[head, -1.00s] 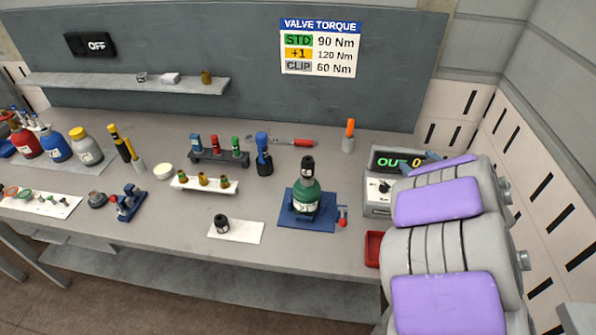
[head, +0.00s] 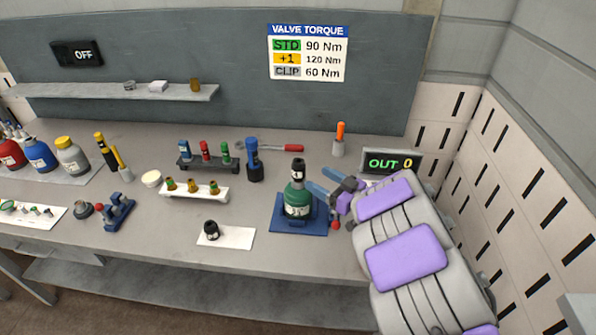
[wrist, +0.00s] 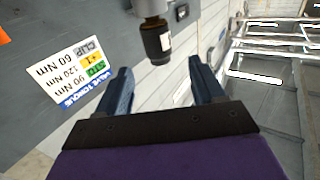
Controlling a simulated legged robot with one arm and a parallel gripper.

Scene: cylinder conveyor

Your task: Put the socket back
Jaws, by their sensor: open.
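A black socket (head: 297,169) with a pale label sits upright on top of the green gas cylinder (head: 297,199). The cylinder stands on a blue base (head: 283,226) near the bench's front. In the wrist view a black socket with a pale label (wrist: 157,42) and a grey part above it lie beyond the fingers, near the top middle. My gripper (head: 321,182) is open just right of the cylinder, its blue fingers pointing towards it. The wrist view shows the gripper (wrist: 160,85) empty between its fingers. A dark rack (head: 208,168) at the back holds blue, red and green sockets.
A white rack (head: 195,195) with several fittings stands left of the cylinder. A black cap-like piece (head: 211,230) sits on a white mat (head: 240,238). A blue torch-like tool (head: 254,160), a red-handled wrench (head: 285,148) and an "OUT 0" display (head: 391,163) are nearby.

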